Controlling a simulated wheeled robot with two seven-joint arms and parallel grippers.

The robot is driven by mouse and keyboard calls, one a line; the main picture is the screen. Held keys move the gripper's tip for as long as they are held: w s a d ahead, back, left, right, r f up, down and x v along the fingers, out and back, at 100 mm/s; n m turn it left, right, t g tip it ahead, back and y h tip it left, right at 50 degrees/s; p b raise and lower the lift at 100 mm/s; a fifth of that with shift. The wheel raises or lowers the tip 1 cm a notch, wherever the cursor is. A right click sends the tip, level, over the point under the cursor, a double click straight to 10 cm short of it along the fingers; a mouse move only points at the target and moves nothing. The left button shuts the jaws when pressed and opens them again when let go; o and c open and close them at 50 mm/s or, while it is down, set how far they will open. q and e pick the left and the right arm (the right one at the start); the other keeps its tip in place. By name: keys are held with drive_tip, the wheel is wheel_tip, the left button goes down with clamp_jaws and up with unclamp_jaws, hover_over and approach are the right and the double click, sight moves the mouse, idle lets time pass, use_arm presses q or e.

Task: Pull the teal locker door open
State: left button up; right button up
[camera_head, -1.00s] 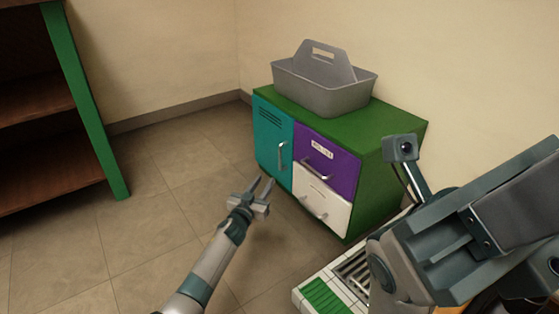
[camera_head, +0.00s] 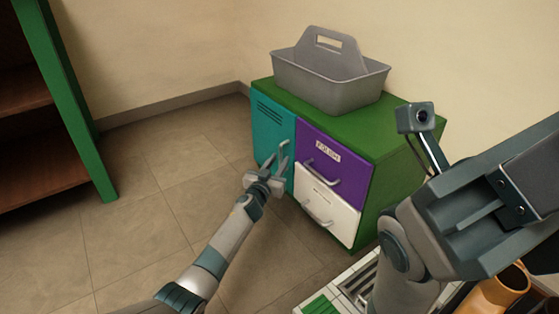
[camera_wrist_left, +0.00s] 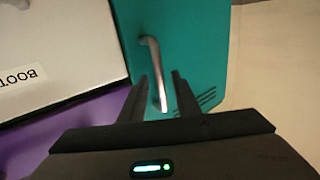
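The teal locker door (camera_head: 267,128) is shut flush in the left side of the green cabinet. Its silver handle shows in the left wrist view (camera_wrist_left: 153,62); in the head view my gripper partly covers it. My left gripper (camera_head: 278,156) is at the handle, with its fingers apart. In the left wrist view the two fingers (camera_wrist_left: 167,75) point at the door, and the lower part of the handle shows between them. I cannot tell whether the fingers touch it. My right arm fills the right side of the head view, but its fingers are not visible.
The cabinet (camera_head: 400,150) also has a purple drawer (camera_head: 350,170) and a white drawer (camera_head: 338,216), both shut. A grey caddy (camera_head: 330,85) stands on top. A green-edged shelf (camera_head: 75,110) is at left. The floor (camera_head: 150,220) between is clear. An orange object (camera_head: 492,297) is at bottom right.

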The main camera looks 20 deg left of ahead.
use_arm(q)
clamp_jaws()
drive_tip(key=shift+a, duration=0.15)
